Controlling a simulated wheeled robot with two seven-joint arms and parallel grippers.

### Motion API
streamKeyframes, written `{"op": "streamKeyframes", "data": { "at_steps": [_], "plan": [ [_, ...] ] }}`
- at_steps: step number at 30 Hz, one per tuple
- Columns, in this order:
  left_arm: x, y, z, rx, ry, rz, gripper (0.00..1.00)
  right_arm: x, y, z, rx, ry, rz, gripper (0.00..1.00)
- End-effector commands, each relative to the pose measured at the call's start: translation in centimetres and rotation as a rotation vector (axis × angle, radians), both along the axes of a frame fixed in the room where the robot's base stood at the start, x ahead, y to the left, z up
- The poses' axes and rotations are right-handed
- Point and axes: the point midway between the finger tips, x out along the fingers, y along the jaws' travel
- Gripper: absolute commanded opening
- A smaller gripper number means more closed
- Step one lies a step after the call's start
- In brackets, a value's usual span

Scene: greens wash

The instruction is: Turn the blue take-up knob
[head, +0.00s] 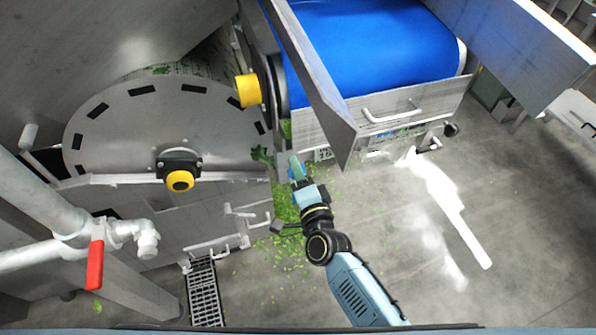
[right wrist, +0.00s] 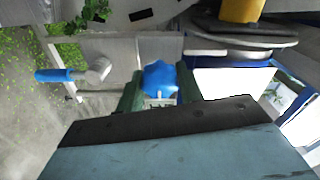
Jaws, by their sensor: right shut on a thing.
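The blue take-up knob (right wrist: 160,78) is a lobed blue knob in the middle of the right wrist view. My right gripper (right wrist: 159,94) has its two green fingers on either side of it, shut on it. In the head view, my right gripper (head: 296,168) reaches up from below to the lower left corner of the conveyor. There the fingers and arm largely hide the knob. My left gripper is not in view.
A blue conveyor belt (head: 370,45) lies above, with a steel guard (head: 315,80) close to my gripper. A drum end plate (head: 150,125) with yellow-capped parts stands left. A blue-handled lever (right wrist: 52,75) is near the knob. Greens (head: 285,205) litter the floor; open floor lies right.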

Motion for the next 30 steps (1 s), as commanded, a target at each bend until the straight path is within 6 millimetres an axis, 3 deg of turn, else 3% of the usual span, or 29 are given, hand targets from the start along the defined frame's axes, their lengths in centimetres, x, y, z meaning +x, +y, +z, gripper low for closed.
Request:
{"op": "streamKeyframes", "data": {
  "at_steps": [4,5,9,25,30],
  "plan": [
    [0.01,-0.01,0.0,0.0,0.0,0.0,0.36,-0.09,0.03,-0.16,-0.002,0.003,0.002,0.14],
    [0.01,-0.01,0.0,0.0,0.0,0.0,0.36,-0.09,0.03,-0.16,-0.002,0.003,0.002,0.39],
    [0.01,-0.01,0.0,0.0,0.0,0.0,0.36,-0.07,0.01,-0.12,-0.002,0.002,0.002,0.57],
    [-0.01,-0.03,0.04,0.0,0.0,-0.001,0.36,0.01,0.0,0.03,-0.009,-0.003,0.0,0.58],
    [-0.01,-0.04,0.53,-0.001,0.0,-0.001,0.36,0.02,0.03,0.21,-0.116,-0.039,-0.001,0.58]
  ]
}}
